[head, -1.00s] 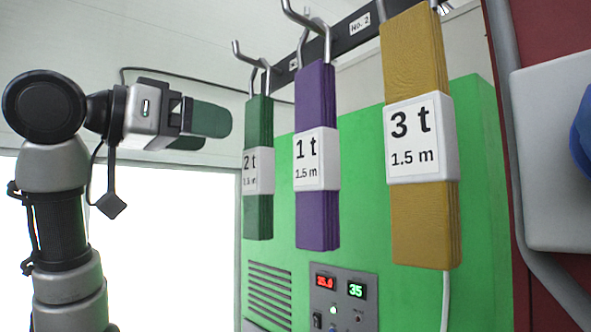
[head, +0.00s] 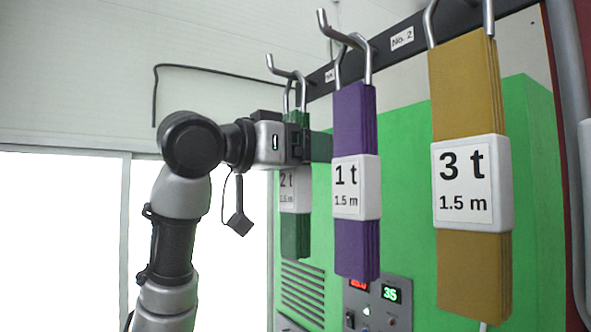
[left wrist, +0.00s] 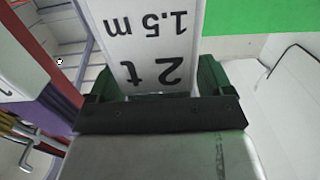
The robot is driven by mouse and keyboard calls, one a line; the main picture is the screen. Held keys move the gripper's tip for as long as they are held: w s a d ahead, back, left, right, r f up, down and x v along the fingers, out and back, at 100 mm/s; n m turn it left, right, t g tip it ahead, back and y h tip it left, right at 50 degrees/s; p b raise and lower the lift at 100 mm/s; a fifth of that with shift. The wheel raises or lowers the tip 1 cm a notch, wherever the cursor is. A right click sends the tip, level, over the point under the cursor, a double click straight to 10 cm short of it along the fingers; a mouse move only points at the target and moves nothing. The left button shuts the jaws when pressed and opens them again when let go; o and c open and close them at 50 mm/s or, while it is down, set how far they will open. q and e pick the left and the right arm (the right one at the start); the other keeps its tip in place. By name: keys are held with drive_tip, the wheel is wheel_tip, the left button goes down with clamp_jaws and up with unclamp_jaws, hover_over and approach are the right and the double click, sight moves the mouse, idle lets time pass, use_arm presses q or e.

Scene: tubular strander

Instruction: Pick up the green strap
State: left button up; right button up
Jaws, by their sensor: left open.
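The green strap (head: 295,240) hangs at the left of the row in the head view, with a white label reading 2 t, 1.5 m. My left gripper (head: 318,147) is at the strap's upper part, just above or at the label, and hides part of it. In the left wrist view the white label (left wrist: 150,40) of the strap stands upside down between the two dark green fingers, one on each side. The gripper is open; whether a finger touches the strap cannot be told. My right gripper is not in view.
A purple 1 t strap (head: 355,240) hangs close to the right of my left gripper. A yellow 3 t strap (head: 470,270) hangs further right. Metal hooks (head: 345,40) stick out from a dark rail (head: 440,32). A green cabinet (head: 405,200) with displays stands behind.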

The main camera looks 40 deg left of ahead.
use_arm(q)
drive_tip(key=c, duration=1.2)
